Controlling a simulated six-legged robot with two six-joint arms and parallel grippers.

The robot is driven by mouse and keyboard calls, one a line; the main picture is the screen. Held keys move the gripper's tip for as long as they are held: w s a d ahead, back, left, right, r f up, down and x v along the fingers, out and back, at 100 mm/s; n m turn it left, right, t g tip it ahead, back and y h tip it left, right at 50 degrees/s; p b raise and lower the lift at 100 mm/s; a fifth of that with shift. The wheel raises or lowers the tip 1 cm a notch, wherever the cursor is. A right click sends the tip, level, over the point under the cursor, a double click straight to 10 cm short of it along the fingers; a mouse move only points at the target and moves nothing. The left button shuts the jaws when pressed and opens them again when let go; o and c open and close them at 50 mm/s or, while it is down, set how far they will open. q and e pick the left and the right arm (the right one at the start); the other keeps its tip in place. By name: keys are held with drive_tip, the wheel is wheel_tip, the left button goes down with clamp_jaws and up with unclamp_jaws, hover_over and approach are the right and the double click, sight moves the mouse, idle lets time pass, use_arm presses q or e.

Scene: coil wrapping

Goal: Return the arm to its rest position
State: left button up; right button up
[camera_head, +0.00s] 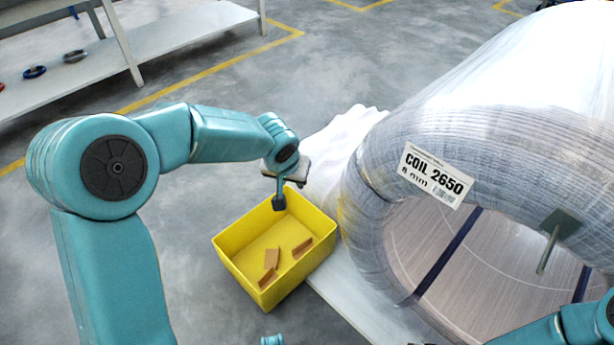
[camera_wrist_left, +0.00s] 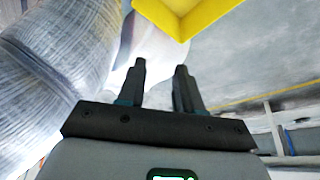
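My left arm comes in from the left of the head view, bent at the elbow. Its gripper (camera_head: 280,194) hangs over the far edge of a yellow box (camera_head: 232,262). In the left wrist view the two dark fingers of this gripper (camera_wrist_left: 161,72) stand apart with nothing between them. The yellow box also shows at the top of that view (camera_wrist_left: 212,18). Part of my right arm shows at the bottom right of the head view; its gripper is not visible.
A large wrapped coil (camera_head: 520,110) with a white label (camera_head: 436,175) fills the right side. A green plate with a rod (camera_head: 560,224) is at its inner edge. Brown pieces (camera_head: 272,258) lie in the box. A shelf (camera_head: 170,38) stands at the upper left, with open floor between.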

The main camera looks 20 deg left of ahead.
use_arm(q)
drive_tip(key=s+d+f+g+h, duration=0.1)
drive_tip(key=s+d+f+g, duration=0.1)
drive_tip(key=s+f, duration=0.55)
drive_tip(key=s+d+f+g+h, duration=0.1)
drive_tip(key=s+d+f+g, duration=0.3)
drive_tip(key=f, duration=0.6)
drive_tip(key=s+d+f+h, duration=0.1)
drive_tip(key=s+d+f, duration=0.1)
drive_tip(key=s, duration=0.3)
drive_tip(key=s+d+f+n+h, duration=0.1)
drive_tip(key=s+d+f, duration=0.15)
drive_tip(key=s, duration=0.25)
drive_tip(key=s+d+f+h, duration=0.1)
drive_tip(key=s+d+f, duration=0.15)
drive_tip(key=s, duration=0.35)
wheel_tip(320, 180, up, 27)
drive_tip(key=w+t+p, duration=0.2)
drive_tip(key=p, duration=2.5)
drive_tip(key=shift+w+a+r+m, duration=0.15)
drive_tip(key=shift+a+m, duration=0.15)
drive_tip(key=shift+a, duration=0.15)
use_arm(e)
drive_tip(key=s+r, duration=0.1)
drive_tip(key=r, duration=1.2)
drive_tip(key=s+a+r+g, duration=0.1)
drive_tip(key=s+r, duration=0.1)
drive_tip(key=r, duration=1.2)
drive_tip(key=shift+a+n, duration=0.25)
drive_tip(key=shift+n, duration=0.05)
